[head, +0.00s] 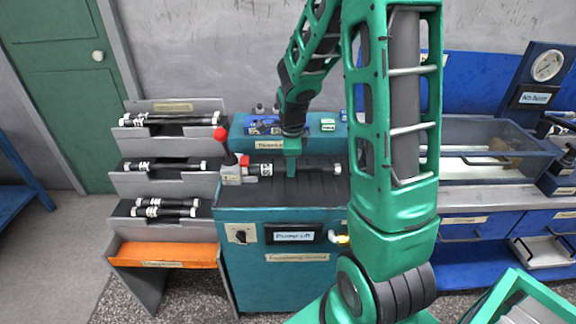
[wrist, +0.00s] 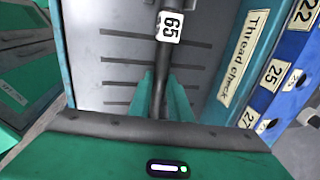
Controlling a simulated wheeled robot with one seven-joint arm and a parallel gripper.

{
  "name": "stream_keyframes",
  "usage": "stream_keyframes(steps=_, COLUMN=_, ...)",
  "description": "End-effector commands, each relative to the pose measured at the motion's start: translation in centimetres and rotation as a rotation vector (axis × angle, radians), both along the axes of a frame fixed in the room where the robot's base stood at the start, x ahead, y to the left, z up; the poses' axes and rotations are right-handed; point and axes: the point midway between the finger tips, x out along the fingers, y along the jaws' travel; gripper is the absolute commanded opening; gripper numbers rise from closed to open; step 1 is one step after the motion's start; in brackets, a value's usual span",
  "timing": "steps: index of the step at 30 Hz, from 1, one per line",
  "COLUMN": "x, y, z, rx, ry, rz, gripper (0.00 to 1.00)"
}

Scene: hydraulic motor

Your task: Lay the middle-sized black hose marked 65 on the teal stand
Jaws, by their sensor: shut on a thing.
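The black hose marked 65 (head: 318,168) runs left to right over the dark ribbed top of the teal stand (head: 275,194). Its white label shows near its left end in the head view. In the wrist view the hose (wrist: 168,45) runs away from me between the green fingers, with the 65 label in clear sight. My gripper (head: 291,172) points down and is shut on the hose near its middle; its fingers also show in the wrist view (wrist: 160,98). I cannot tell whether the hose touches the top.
A grey fitting with a red-knobbed lever (head: 231,168) stands at the top's left edge, by the hose's left end. A teal "Thread check" block (head: 270,143) stands behind. A grey rack (head: 164,166) with several black hoses is at left. A grey basin (head: 480,165) is at right.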

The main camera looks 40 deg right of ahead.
Motion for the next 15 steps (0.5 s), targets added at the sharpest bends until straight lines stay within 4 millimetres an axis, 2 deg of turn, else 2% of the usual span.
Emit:
stream_keyframes(steps=14, x=0.03, y=-0.01, z=-0.82, rx=0.000, ry=0.000, rz=0.000, gripper=0.00)
stream_keyframes(steps=15, x=0.03, y=-0.01, z=-0.79, rx=-0.001, ry=-0.001, rz=0.000, gripper=0.27)
